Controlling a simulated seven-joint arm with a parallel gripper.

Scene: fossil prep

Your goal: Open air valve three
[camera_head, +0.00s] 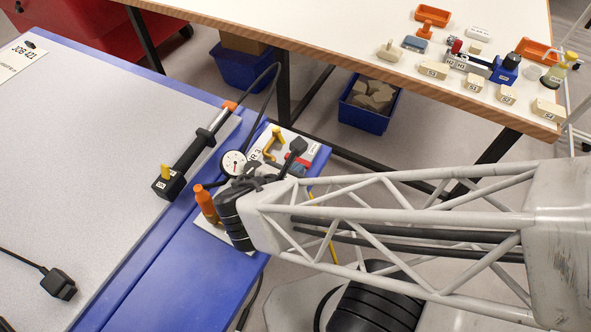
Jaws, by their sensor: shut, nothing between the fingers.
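The valve panel (312,150) is a pale plate at the end of the blue bench, carrying a round white gauge (233,163). A yellow valve handle (273,139) stands up from the plate, beside a partly covered label that reads "R 3". A red part and a black knob (298,146) sit to its right. My dark gripper (262,179) is over the near part of the panel, just below the handle in the picture. It is shut and empty. My wrist and arm hide the panel's near part, and I cannot tell whether the gripper touches anything.
A black tool (195,150) with a hose lies on the grey mat (90,150). A wooden-edged table (340,40) behind holds blocks and trays. Blue bins (368,121) stand beneath it.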

